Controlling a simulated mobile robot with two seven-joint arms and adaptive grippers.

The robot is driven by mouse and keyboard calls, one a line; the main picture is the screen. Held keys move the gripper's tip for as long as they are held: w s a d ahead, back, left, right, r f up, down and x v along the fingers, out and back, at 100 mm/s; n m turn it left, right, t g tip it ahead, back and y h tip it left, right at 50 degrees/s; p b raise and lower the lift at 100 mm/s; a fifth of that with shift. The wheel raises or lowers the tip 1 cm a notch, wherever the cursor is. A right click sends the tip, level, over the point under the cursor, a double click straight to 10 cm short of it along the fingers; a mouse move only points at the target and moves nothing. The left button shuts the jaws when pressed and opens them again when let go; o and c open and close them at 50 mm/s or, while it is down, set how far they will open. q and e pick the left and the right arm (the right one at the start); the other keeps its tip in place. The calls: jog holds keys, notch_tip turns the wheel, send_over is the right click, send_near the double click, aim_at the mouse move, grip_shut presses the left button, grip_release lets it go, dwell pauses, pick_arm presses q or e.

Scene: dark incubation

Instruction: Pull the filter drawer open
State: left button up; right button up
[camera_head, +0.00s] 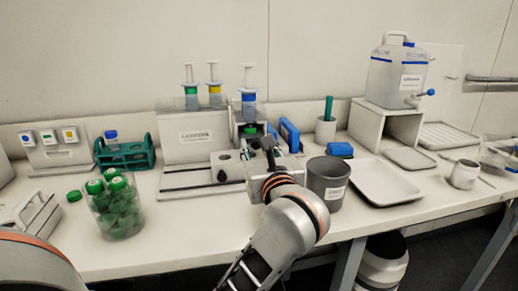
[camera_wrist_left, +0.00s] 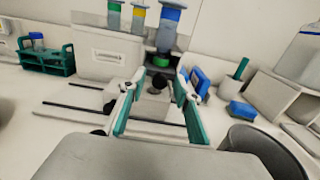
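The filter station (camera_head: 195,137) is a white labelled housing with pale slabs and dark slots in front. It also shows in the left wrist view (camera_wrist_left: 103,57). A round black knob (camera_wrist_left: 157,84) on a pale front, apparently the filter drawer's, shows in the left wrist view under a green cap. My left gripper (camera_wrist_left: 159,82) is open, its teal-lined fingers either side of this knob; I see no clear contact. In the head view my left gripper (camera_head: 270,150) covers much of that front. I cannot tell how far the drawer is out. My right gripper is not in view.
Syringes with green, yellow and blue bands (camera_head: 248,98) stand above the station. A grey bin (camera_head: 327,185) stands close right of my arm, with a white tray (camera_head: 376,183) beyond. A jar of green caps (camera_head: 116,208) and a teal rack (camera_head: 125,157) are left.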

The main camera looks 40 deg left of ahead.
pick_arm(q)
grip_shut()
jog(key=shift+s+d+r, duration=0.1)
jog(key=shift+s+d, duration=0.05)
jog(key=shift+d, duration=0.05)
jog(key=p+v, duration=0.1)
jog(key=v, duration=0.3)
jog(key=shift+s+d, duration=0.45)
jog(key=shift+d, duration=0.05)
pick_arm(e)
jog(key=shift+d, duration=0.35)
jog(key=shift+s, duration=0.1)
pick_arm(q)
grip_release()
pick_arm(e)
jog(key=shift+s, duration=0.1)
